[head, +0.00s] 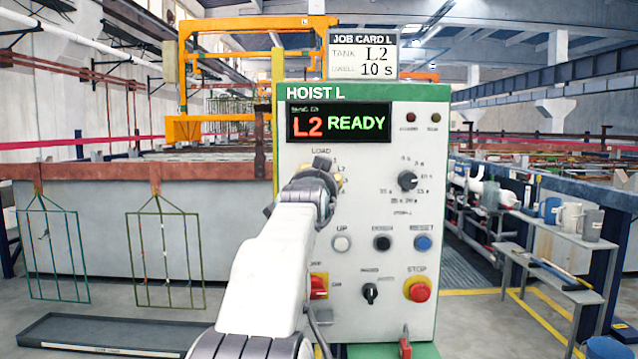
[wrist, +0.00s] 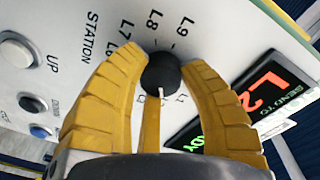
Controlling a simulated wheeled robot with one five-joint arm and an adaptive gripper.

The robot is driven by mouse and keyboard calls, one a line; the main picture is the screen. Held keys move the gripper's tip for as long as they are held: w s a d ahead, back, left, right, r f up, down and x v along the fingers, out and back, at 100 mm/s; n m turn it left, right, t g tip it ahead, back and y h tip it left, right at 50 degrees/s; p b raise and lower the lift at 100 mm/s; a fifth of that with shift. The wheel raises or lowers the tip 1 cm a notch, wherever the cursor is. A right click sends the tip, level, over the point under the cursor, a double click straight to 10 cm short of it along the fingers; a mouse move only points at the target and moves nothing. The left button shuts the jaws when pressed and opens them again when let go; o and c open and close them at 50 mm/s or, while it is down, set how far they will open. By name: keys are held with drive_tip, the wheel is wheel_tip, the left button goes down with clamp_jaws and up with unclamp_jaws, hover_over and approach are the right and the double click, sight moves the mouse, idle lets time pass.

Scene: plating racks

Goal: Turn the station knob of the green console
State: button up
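The green-topped console (head: 370,93), labelled HOIST L, stands in front of me. Its display (head: 340,122) reads a red L2 and a green READY. The station knob (wrist: 161,74) is black with a white pointer line that runs toward the bottom of the wrist view. Labels L7, L8 and L9 show around its upper side there. My gripper (wrist: 162,68) has its yellow fingers on both sides of the knob, with the tips seeming to touch it. In the head view my gripper (head: 325,185) covers most of the knob and its scale.
A job card (head: 363,55) on top reads TANK L2, 10 s. Another selector knob (head: 407,180) sits to the right. Below are white, black and blue buttons, a small black switch (head: 370,292), a red switch (head: 318,287) and a red STOP button (head: 418,290).

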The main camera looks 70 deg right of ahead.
drive_tip(key=c, duration=0.5)
drive_tip(key=shift+w+m, duration=0.1)
drive_tip(key=shift+m, duration=0.3)
drive_tip(key=shift+m+y+p, duration=0.3)
drive_tip(key=shift+m+p, duration=0.4)
drive_tip(key=shift+m, duration=1.7)
drive_tip(key=shift+r, duration=0.1)
drive_tip(key=shift+w, duration=0.1)
drive_tip(key=o, duration=1)
drive_tip(key=shift+w, duration=0.15)
drive_tip(key=shift+o, duration=1.2)
